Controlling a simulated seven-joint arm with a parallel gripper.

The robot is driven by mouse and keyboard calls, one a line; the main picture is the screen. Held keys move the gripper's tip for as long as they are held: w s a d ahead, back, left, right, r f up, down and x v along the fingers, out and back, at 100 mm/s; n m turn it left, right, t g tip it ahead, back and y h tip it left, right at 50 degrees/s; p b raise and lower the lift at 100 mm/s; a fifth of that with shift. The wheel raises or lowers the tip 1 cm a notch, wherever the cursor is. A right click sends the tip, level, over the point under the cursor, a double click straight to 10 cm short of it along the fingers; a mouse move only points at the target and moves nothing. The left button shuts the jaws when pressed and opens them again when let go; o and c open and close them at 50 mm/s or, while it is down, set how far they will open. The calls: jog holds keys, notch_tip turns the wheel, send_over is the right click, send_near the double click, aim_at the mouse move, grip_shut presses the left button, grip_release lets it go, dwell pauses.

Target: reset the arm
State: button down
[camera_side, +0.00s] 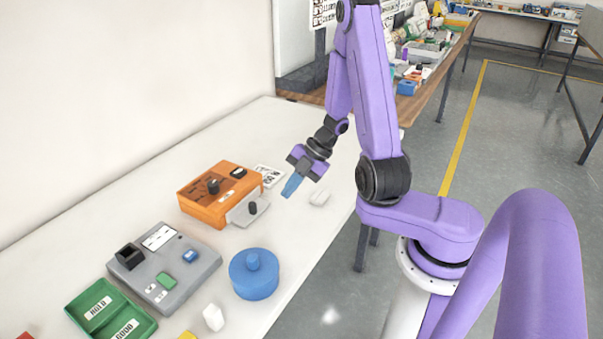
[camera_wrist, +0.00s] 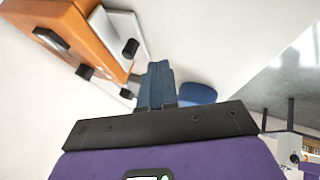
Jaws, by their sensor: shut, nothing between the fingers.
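My gripper (camera_side: 292,185) has blue fingers and hangs above the white table, to the right of the orange box. The fingers are shut with nothing between them. In the wrist view the shut gripper fingers (camera_wrist: 158,80) point toward the table, with the orange box at the upper left.
An orange box (camera_side: 207,208) with a pale plate and black knobs stands left of my gripper. A grey device (camera_side: 182,283), a green two-part tray (camera_side: 78,308), a round blue lidded thing (camera_side: 254,283) and small white blocks (camera_side: 213,317) stand nearer the camera. Bare table (camera_side: 130,190) lies along the wall.

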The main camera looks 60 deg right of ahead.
jog(key=v, duration=0.5)
jog(key=s+a+r+n+g+h, duration=0.15)
jog(key=a+n, duration=0.25)
jog(key=n, duration=0.7)
jog(key=s+a+r+n+g, duration=0.2)
jog(key=a+n+g, duration=0.15)
jog(key=n, duration=0.75)
jog(key=s+a+r+n+g+h, duration=0.15)
jog(key=a+n, duration=0.25)
jog(key=n, duration=0.7)
jog(key=s+a+r+n+t+h, duration=0.1)
jog(key=s+n, duration=0.6)
jog(key=n, duration=0.9)
jog(key=s+a+r+n+t+h, duration=0.1)
jog(key=s+r+n, duration=0.2)
jog(key=s+n, duration=0.4)
jog(key=n, duration=0.8)
jog(key=shift+s+a+n+h, duration=0.2)
jog(key=shift+a+n+h, duration=0.1)
jog(key=shift+a+n, duration=0.1)
